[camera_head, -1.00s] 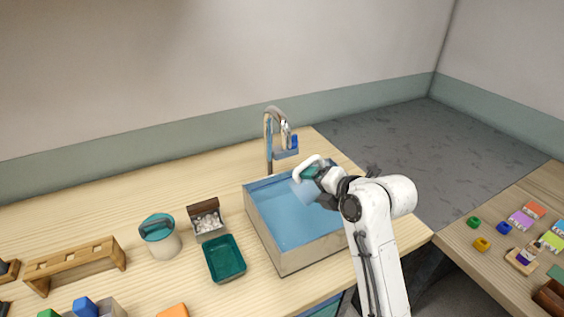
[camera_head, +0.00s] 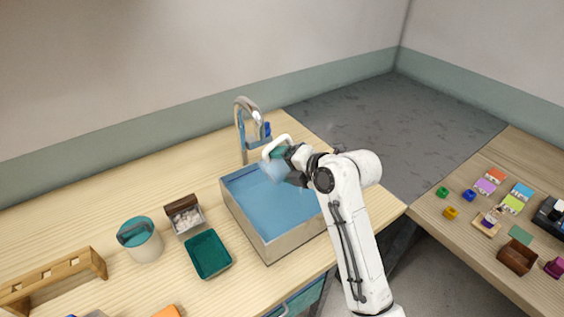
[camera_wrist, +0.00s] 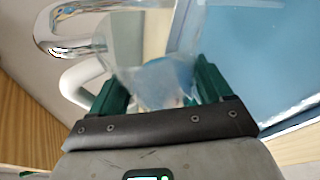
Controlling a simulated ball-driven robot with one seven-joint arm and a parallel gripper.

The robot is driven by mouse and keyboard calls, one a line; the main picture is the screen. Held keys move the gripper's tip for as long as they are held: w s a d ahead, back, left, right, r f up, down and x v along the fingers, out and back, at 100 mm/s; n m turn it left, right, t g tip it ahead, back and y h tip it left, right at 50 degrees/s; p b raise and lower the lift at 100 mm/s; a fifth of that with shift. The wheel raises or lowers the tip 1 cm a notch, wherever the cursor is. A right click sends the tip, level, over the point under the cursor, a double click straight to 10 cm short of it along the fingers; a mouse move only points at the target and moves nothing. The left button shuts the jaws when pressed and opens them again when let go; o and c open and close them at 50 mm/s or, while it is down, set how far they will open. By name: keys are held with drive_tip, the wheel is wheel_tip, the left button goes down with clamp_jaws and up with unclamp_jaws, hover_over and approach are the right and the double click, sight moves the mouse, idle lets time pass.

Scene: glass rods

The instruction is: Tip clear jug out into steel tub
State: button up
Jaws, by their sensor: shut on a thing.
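The clear jug (camera_head: 271,172) with a white handle (camera_head: 275,144) is held above the back part of the steel tub (camera_head: 290,246). My gripper (camera_head: 285,160) is shut on the jug. The jug looks tilted, with its handle uppermost, but its mouth is hard to make out. In the wrist view the jug (camera_wrist: 150,45) sits between my green fingers (camera_wrist: 160,92), with something bluish in or behind it. The tub's blue inside (camera_wrist: 270,65) shows to the right there. I cannot tell whether anything is flowing out.
A chrome tap (camera_head: 243,125) stands behind the tub, close to the jug. A green tray (camera_head: 208,255), an open box of white pieces (camera_head: 185,217) and a lidded canister (camera_head: 141,242) stand left of the tub. A second table (camera_head: 475,240) with small blocks is at right.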

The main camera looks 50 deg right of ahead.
drive_tip(key=shift+b, duration=0.3)
drive_tip(key=shift+b, duration=0.35)
drive_tip(key=shift+d+r+b, duration=0.1)
drive_tip(key=shift+b, duration=0.3)
drive_tip(key=shift+r+m+y, duration=0.25)
drive_tip(key=shift+m+y, duration=0.05)
drive_tip(key=shift+s+d+r+m+t+y+p, duration=0.25)
drive_tip(key=shift+r+t+y+p, duration=0.2)
drive_tip(key=shift+p, duration=0.45)
drive_tip(key=shift+w+f, duration=0.15)
drive_tip(key=shift+m+b, duration=0.25)
drive_tip(key=shift+b, duration=0.35)
